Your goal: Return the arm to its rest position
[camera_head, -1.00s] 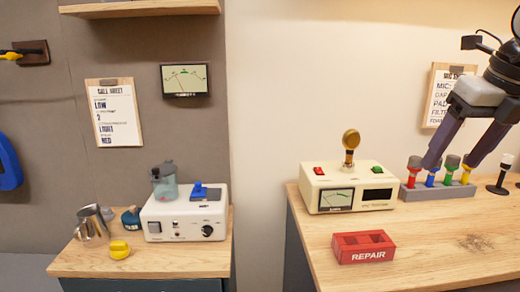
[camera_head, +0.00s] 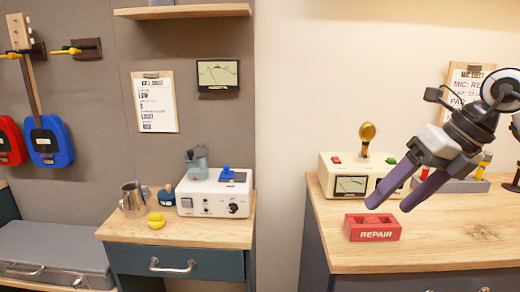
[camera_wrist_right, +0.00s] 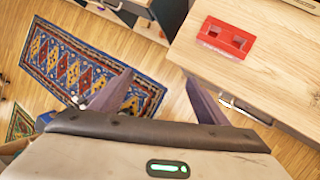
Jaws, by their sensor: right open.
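My right gripper (camera_head: 388,197) is open and empty, its two purple fingers apart and pointing down to the left, in front of the right bench in the head view. In the right wrist view my right gripper (camera_wrist_right: 160,98) also shows open, with floor and rug between and beyond its fingers. The red REPAIR box (camera_head: 372,229) sits on the bench just left of and below the fingertips in the head view; it also shows in the wrist view (camera_wrist_right: 226,38). The fingers cover part of the cream meter box (camera_head: 330,186). My left gripper is not in view.
The wooden bench (camera_head: 455,240) is clear at its front. A gold microphone (camera_head: 367,133) stands on the meter box, and a grey rack (camera_head: 470,186) is partly behind my arm. A white device (camera_head: 208,190), metal jug (camera_head: 132,196) and yellow object (camera_head: 156,220) stand on the left cabinet.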

